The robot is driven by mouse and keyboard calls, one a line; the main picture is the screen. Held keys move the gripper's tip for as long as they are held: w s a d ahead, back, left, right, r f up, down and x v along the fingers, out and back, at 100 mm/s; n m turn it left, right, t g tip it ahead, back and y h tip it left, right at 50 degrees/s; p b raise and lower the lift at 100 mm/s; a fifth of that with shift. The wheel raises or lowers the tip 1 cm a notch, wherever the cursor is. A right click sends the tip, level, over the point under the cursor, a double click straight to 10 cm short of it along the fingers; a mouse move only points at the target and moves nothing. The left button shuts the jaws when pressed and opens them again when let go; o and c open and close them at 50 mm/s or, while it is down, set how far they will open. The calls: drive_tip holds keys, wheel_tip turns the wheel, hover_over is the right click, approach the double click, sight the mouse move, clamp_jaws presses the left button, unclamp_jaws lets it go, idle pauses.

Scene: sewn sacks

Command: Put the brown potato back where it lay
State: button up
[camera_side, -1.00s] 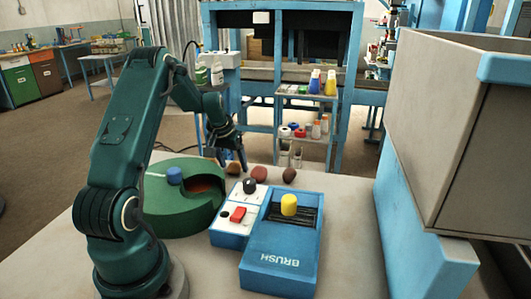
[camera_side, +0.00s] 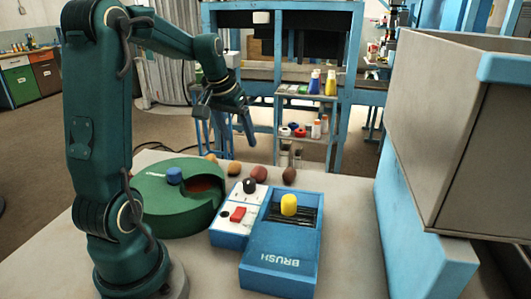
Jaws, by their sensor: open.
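Several potatoes lie in a loose row at the back of the table. The brown potato appears to be the orange-brown one (camera_side: 234,168), just behind the green round unit; small size makes its shade hard to tell from its neighbours. It rests on the table with nothing holding it. A paler tan potato (camera_side: 210,157) lies to its left. A reddish potato (camera_side: 258,173) and a darker one (camera_side: 289,175) lie to its right. My gripper (camera_side: 238,142) is open and empty, raised above the row and clear of the potatoes.
The green round unit (camera_side: 150,198) with a blue knob stands at the left. A white and blue control box (camera_side: 232,232) and the blue BRUSH box (camera_side: 280,262) with a yellow knob stand in front of the potatoes. A large grey bin (camera_side: 440,130) stands at the right.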

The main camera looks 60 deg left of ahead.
drive_tip(key=s+d+r+m+t+h, duration=0.1)
drive_tip(key=s+d+r+m, duration=0.1)
drive_tip(key=d, duration=0.5)
drive_tip(key=s+d+r+m, duration=0.1)
drive_tip(key=s+d, duration=0.1)
drive_tip(key=d, duration=0.5)
drive_tip(key=s+d+f+m+h, duration=0.1)
drive_tip(key=s+d+f+m, duration=0.1)
drive_tip(key=s+d, duration=0.6)
drive_tip(key=shift+d+m+t, duration=0.2)
drive_tip(key=shift+m+t, duration=0.2)
drive_tip(key=shift+m, duration=0.2)
drive_tip(key=shift+w+r, duration=0.1)
drive_tip(key=shift+c, duration=0.3)
